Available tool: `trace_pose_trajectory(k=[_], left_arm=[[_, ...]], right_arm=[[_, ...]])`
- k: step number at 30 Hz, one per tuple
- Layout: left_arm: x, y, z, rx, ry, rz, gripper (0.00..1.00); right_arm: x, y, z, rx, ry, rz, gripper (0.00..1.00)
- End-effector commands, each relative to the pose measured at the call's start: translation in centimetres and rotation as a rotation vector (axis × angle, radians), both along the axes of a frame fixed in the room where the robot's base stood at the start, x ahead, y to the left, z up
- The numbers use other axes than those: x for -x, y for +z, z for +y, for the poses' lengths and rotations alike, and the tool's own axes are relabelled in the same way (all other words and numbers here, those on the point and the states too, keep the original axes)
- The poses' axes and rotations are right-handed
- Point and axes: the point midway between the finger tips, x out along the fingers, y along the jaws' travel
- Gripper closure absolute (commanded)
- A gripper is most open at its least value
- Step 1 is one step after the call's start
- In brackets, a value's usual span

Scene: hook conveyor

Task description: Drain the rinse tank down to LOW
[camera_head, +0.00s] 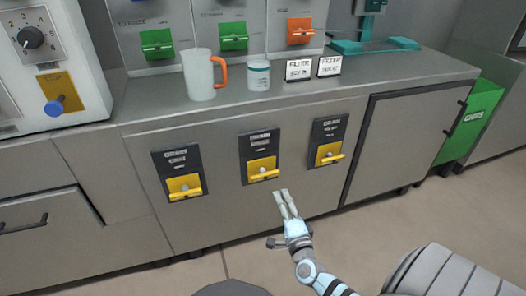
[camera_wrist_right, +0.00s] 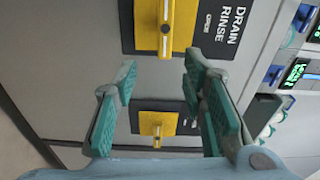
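The rinse drain is the middle of three black plates on the cabinet front, with a yellow lever handle (camera_head: 262,169). In the right wrist view its plate reads DRAIN RINSE OPEN (camera_wrist_right: 228,22), and its yellow lever (camera_wrist_right: 165,28) is near the top. My right gripper (camera_head: 284,192) is open and empty, just below and right of that lever, apart from it. In the right wrist view its teal-padded fingers (camera_wrist_right: 160,90) stand wide apart. The rinse tank and its level marks cannot be made out. My left gripper is out of view.
Similar yellow drain levers sit to the left (camera_head: 184,187) and right (camera_head: 329,154). On the counter stand a pitcher with an orange handle (camera_head: 201,76), a cup (camera_head: 259,75) and two filter signs (camera_head: 299,69). A green bin (camera_head: 476,122) stands right.

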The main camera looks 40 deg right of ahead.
Motion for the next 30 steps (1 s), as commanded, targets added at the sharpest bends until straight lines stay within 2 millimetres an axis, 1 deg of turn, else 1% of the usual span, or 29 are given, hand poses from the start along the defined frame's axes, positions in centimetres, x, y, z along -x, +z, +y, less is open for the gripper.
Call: trace_pose_trajectory(k=[1,3,6,8,10,11,14,17,21,24,27,30], left_arm=[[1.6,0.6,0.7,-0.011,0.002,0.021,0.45],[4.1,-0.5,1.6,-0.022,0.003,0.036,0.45],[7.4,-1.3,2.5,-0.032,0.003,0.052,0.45],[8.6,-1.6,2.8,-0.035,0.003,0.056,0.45],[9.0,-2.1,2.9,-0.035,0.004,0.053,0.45],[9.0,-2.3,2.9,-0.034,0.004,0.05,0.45],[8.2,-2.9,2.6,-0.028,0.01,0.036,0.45],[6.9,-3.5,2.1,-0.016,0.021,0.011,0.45],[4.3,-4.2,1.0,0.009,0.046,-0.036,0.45],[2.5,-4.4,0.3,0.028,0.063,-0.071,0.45],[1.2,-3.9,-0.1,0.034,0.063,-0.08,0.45],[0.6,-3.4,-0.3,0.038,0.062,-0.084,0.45]], right_arm=[[0.3,1.6,-0.1,0.004,-0.01,0.004,0.62],[0.8,1.8,0.2,0.006,-0.003,0.001,0.62],[1.2,1.6,1.2,-0.002,0.029,-0.001,0.62],[1.3,1.3,1.8,-0.006,0.048,-0.003,0.62],[1.0,0.9,2.0,-0.011,0.059,-0.005,0.62],[0.8,0.8,1.9,-0.011,0.061,-0.005,0.62],[-0.9,0.5,1.3,-0.01,0.061,-0.007,0.62],[-3.5,0.2,0.4,-0.01,0.061,-0.007,0.62],[-7.5,0.1,-1.0,-0.01,0.06,-0.008,0.62],[-9.7,0.1,-1.8,-0.01,0.059,-0.007,0.62],[-11.1,0.2,-2.3,-0.012,0.06,-0.006,0.62],[-11.9,0.4,-2.6,-0.011,0.06,-0.005,0.62]])
